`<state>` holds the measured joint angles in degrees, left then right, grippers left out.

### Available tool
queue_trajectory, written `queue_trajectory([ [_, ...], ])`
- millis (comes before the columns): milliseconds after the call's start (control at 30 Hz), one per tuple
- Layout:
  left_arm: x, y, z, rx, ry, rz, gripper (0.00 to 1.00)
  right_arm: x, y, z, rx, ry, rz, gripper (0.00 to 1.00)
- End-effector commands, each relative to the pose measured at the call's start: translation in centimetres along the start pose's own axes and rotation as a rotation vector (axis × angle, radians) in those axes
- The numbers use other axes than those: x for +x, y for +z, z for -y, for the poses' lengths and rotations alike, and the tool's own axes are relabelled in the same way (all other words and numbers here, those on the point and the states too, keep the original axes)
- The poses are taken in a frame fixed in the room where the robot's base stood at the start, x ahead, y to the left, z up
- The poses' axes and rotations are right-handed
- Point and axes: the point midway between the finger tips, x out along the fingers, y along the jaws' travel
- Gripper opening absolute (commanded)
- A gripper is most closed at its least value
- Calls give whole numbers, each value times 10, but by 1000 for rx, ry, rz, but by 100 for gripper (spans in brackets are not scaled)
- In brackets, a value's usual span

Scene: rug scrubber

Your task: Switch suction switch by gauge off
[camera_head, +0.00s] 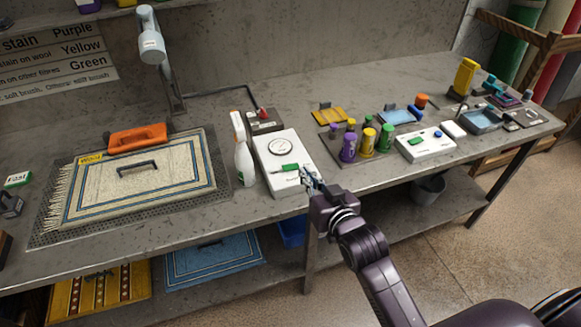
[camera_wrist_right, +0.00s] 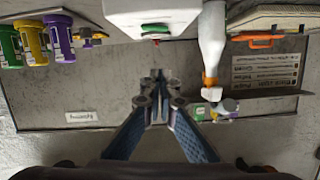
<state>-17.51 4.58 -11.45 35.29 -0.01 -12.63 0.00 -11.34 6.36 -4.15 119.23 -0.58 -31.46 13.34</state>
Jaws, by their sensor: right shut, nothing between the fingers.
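The white gauge box (camera_head: 283,178) stands near the front edge of the bench, with a round dial (camera_head: 279,147) on its top. A green switch piece (camera_head: 290,167) lies on the top in front of the dial. In the right wrist view the box (camera_wrist_right: 150,15) is at the top edge, with a green part (camera_wrist_right: 155,28) and a small red part (camera_wrist_right: 157,41) at its edge. My right gripper (camera_head: 308,176) is shut and empty at the box's right side, close to the green piece. Its fingertips (camera_wrist_right: 157,78) show together; contact is unclear. My left gripper is out of view.
A white spray bottle (camera_head: 244,163) stands just left of the box. A dark box with a red knob (camera_head: 263,114) is behind it. Colored bottles (camera_head: 348,147) and a second white switch box (camera_head: 425,146) stand right. A framed rug (camera_head: 140,187) lies left.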

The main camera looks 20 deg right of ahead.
Motion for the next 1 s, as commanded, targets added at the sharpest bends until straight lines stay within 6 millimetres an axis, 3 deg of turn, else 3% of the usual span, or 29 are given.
queue_trajectory([
  [667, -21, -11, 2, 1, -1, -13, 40, 101, -2, 1, 0, 0, 0, 0],
  [800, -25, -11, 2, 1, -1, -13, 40, 103, 23, 1, 1, 0, 4, 0],
  [1000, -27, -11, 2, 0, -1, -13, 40, 106, 36, 0, 1, 0, 1, 0],
])
